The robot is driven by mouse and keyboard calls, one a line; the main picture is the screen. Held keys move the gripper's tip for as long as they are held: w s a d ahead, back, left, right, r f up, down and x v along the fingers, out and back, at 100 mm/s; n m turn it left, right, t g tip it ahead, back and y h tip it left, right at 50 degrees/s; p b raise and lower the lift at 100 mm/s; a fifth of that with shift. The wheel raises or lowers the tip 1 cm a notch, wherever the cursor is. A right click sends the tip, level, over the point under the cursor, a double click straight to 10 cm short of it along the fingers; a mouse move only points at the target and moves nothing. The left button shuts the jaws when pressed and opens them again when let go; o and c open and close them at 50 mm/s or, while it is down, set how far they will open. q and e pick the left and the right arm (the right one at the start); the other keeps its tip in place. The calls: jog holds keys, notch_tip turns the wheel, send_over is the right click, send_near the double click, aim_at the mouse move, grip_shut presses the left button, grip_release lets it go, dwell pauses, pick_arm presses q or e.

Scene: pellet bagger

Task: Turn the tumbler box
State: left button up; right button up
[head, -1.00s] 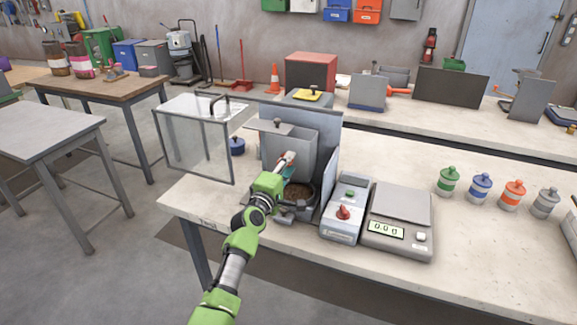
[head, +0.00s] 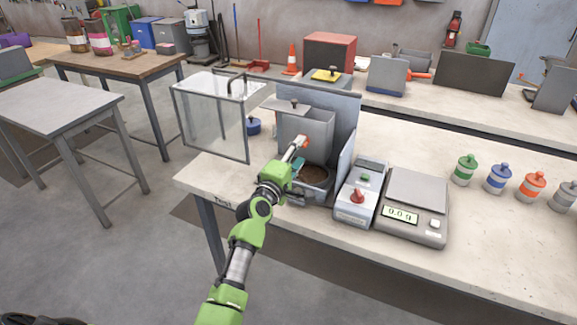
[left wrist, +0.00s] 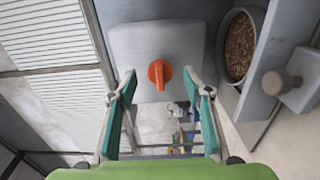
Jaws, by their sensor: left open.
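The grey tumbler box (head: 318,128) stands upright at the bagger on the bench, under a flat lid with a small knob. An orange handle (head: 304,142) shows at its near side, just past my left gripper (head: 299,160). In the left wrist view, the orange handle (left wrist: 159,73) sits on a pale grey face (left wrist: 182,45). My left gripper (left wrist: 160,88) is open, its teal fingers to either side of the handle; I cannot tell whether they touch it. A round pan of brown pellets (head: 314,174) is beside the gripper. My right gripper is not in view.
A clear guard (head: 215,118) with a black handle stands left of the box. A grey panel (head: 346,160), a control box (head: 361,194) with a red knob and a scale (head: 412,205) reading 0.0 g are to the right. Several capped jars (head: 498,178) stand farther right.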

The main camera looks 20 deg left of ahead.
pick_arm(q)
jog(key=s, duration=0.8)
jog(key=shift+s+a, duration=0.15)
